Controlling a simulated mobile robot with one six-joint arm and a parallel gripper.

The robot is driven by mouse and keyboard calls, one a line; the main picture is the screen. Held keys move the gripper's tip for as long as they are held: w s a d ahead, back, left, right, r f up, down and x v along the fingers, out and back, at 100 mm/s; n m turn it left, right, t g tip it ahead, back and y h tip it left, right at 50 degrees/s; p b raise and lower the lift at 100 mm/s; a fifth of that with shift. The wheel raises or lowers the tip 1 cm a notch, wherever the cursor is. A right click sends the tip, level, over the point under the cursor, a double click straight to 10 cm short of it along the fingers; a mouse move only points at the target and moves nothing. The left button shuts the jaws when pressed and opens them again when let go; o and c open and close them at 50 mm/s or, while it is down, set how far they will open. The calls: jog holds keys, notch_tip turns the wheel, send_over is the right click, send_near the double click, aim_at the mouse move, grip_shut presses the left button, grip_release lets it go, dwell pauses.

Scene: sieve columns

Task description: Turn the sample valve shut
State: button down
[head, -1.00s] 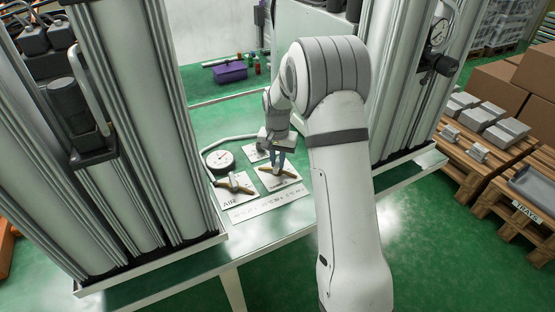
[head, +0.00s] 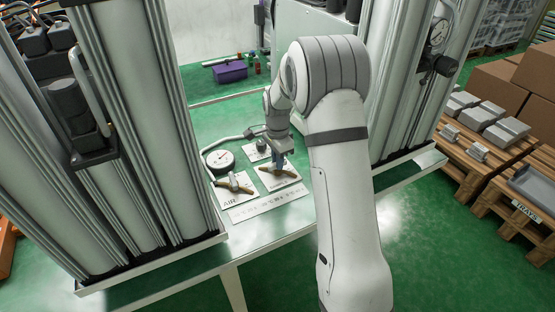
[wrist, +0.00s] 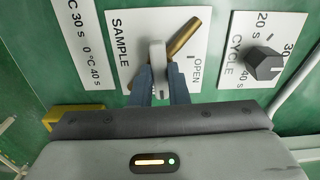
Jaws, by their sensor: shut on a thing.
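The sample valve has a brass lever (wrist: 186,37) with a grey middle piece (wrist: 157,58), on a white plate (wrist: 120,50) marked SAMPLE and OPEN. In the wrist view the lever lies slantwise, its far end up and to the right, beside the short OPEN mark. My gripper (wrist: 158,92) is shut on the valve's grey middle piece, one finger on each side. In the head view my gripper (head: 279,160) reaches down onto the sample valve (head: 285,174) from above.
The similar AIR valve (head: 234,184) stands just left of it, with a round gauge (head: 220,160) behind. A CYCLE knob (wrist: 264,63) is close on the right in the wrist view. Tall columns (head: 130,120) flank the panel on both sides.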

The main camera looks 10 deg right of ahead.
jog(key=shift+m, duration=0.3)
dwell(0.4)
jog(key=c, duration=1.4)
grip_release()
notch_tip(320, 180, up, 8)
jog(key=shift+f, duration=0.25)
jog(key=shift+r, duration=0.2)
